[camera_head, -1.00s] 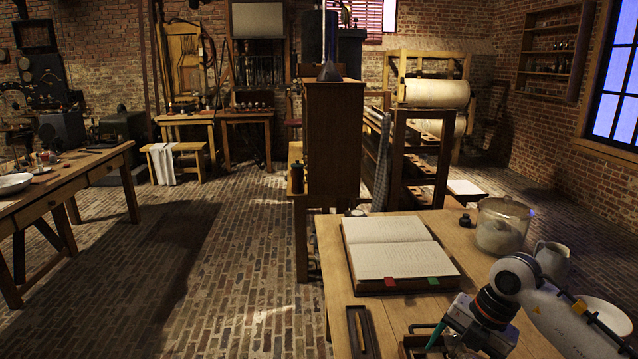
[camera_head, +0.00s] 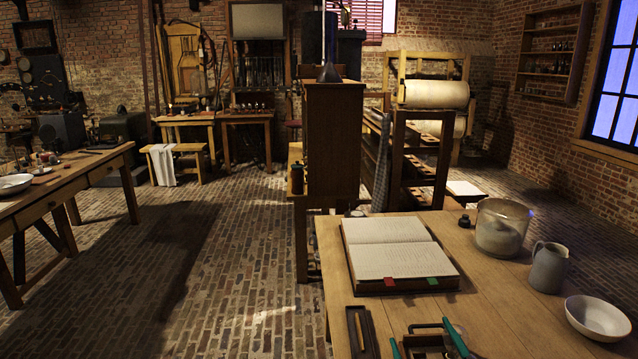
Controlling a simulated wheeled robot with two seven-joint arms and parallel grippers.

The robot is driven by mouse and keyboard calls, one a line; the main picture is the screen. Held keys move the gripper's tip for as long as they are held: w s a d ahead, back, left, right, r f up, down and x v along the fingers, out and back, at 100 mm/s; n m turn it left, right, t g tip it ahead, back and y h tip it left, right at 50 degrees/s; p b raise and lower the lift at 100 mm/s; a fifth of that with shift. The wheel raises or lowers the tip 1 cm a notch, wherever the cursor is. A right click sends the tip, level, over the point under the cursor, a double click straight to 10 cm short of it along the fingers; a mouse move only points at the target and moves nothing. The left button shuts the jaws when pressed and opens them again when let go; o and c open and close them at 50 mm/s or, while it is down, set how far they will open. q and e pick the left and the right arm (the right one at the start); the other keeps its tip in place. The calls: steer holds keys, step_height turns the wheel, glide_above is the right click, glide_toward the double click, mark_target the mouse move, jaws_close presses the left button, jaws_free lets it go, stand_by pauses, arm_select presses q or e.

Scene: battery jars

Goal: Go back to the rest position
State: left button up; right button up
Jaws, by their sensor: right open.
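My right gripper (camera_head: 425,343) shows only at the bottom edge, as two teal fingertips standing well apart. It is open, and I see nothing held between the fingertips. The rest of it and its arm are out of the frame. The fingertips show in front of a small dark tray (camera_head: 424,327) near the front of the wooden table (camera_head: 510,310). Whether they touch the tray I cannot tell. My left gripper is not in view.
On the table are an open book (camera_head: 395,245), a narrow dark tray (camera_head: 360,335) with a stick, a glass jar (camera_head: 502,228), a grey jug (camera_head: 548,267) and a white bowl (camera_head: 597,317). A tall wooden cabinet (camera_head: 333,140) stands behind. Brick floor at left is open.

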steer(key=s+d+f+m+g+h, duration=0.2)
steer(key=s+f+g, duration=0.25)
steer(key=f, duration=0.25)
steer(key=s+d+f+m+g+h, duration=0.3)
steer(key=s+f+g, duration=0.15)
steer(key=f, duration=0.25)
steer(key=s+a+f+g+y, duration=0.1)
steer(key=s+f+g, duration=0.3)
steer(key=s, duration=0.4)
steer(key=s+a+f+g+y, duration=0.1)
steer(key=s+f+g, duration=0.2)
steer(key=s+f, duration=0.35)
step_height(320, 180, down, 22)
steer(key=s+g+p, duration=0.1)
steer(key=s+g, duration=0.1)
steer(key=s+d+f+n+p, duration=0.1)
steer(key=s+d+f, duration=0.2)
steer(key=s+f, duration=1.2)
steer(key=shift+s+g+p, duration=0.3)
steer(key=shift+s+g, duration=0.1)
steer(key=shift+s, duration=0.65)
